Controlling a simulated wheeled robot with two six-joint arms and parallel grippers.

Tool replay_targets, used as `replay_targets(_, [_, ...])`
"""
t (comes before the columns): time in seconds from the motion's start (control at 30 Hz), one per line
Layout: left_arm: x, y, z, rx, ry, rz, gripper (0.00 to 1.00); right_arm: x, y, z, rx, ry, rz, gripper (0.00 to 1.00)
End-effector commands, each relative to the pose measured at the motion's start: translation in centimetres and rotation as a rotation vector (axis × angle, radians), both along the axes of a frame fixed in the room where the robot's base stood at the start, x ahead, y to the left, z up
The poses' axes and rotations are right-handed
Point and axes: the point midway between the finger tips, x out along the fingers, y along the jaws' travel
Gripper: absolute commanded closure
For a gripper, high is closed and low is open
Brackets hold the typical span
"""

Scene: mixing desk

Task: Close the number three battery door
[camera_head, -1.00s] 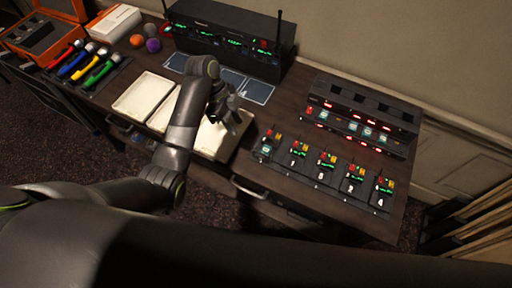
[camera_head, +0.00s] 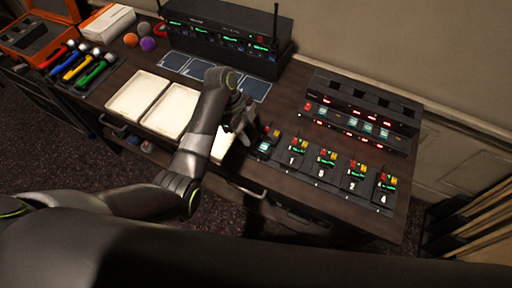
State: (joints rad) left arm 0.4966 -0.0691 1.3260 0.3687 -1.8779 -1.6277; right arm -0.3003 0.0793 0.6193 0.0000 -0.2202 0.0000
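Several small black packs with lit green displays and red and yellow parts lie in a row on a dark mat at the right of the desk. Their numbers are small; the middle pack (camera_head: 326,160) seems to carry a 3. The pack marked 2 (camera_head: 356,174) and the pack marked 4 (camera_head: 386,187) are right of it. The pack marked 1 (camera_head: 295,150) is left of it. The battery doors are too small to tell open from shut. My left gripper (camera_head: 243,130) hangs just left of the leftmost pack (camera_head: 267,143), apart from the middle pack. Its finger gap is unclear. My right gripper is out of view.
A charger rack (camera_head: 350,120) with red lights stands behind the packs. A black receiver unit (camera_head: 225,35) with antennas is at the back. Cream trays (camera_head: 137,96) lie left of my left gripper, partly behind my arm. Colored microphones (camera_head: 78,66) lie at the far left.

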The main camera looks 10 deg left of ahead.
Motion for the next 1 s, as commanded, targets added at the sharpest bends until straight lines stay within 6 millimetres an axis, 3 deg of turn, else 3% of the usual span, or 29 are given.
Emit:
replay_targets(0.3, [-0.9,-2.0,-5.1,0.0,0.003,0.0,0.68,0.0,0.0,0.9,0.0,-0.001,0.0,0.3])
replay_targets(0.5, [-1.0,-2.4,-6.3,0.0,0.001,-0.001,0.68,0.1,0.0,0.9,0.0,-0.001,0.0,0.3])
replay_targets(0.8, [-1.1,-2.5,-6.5,0.0,0.0,-0.001,0.68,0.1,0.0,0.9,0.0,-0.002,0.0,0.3])
replay_targets(1.0, [-1.1,-2.5,-6.5,0.0,0.0,-0.001,0.93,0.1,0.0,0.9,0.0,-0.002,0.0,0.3])
